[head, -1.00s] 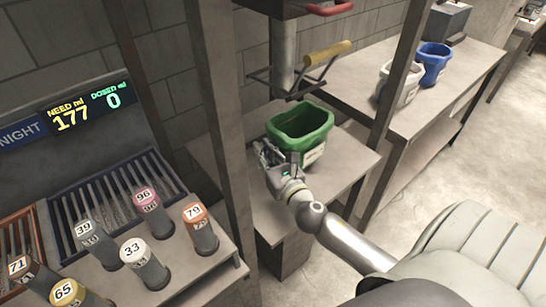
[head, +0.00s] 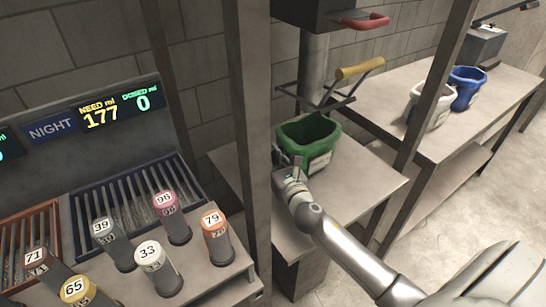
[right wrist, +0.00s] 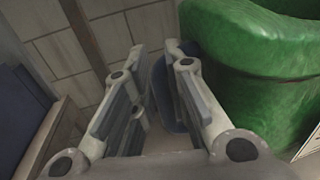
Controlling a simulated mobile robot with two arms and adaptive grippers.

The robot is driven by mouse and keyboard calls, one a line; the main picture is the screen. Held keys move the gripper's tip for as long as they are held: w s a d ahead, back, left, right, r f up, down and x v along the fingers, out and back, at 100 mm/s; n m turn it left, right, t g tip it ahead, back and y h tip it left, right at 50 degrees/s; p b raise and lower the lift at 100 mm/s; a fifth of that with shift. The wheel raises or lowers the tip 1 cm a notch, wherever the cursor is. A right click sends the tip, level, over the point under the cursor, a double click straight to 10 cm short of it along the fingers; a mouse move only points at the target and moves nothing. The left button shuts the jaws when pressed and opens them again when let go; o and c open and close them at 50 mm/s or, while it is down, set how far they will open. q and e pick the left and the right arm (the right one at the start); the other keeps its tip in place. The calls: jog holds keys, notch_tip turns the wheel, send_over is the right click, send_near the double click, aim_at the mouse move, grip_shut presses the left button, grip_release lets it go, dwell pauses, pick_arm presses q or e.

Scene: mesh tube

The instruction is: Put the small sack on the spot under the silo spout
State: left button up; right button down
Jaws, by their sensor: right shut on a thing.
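A green open-topped sack (head: 318,140) with a pale label stands upright on the small table, below the grey silo spout (head: 314,68). It fills the right side of the right wrist view (right wrist: 255,70). The spot under the spout is not visible. My left gripper is out of view.
A yellow-handled lever (head: 360,68) and wire frame are close above the sack. A metal post (head: 248,130) stands to the left and another at right. White (head: 430,105) and blue (head: 467,88) sacks stand on the back-right table. Several numbered canisters (head: 150,265) stand front left.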

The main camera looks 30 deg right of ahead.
jog(key=c, duration=1.4)
grip_release()
jog(key=shift+o, duration=0.2)
jog(key=s+a, duration=0.1)
jog(key=s, duration=1.1)
jog(key=shift+a, duration=0.2)
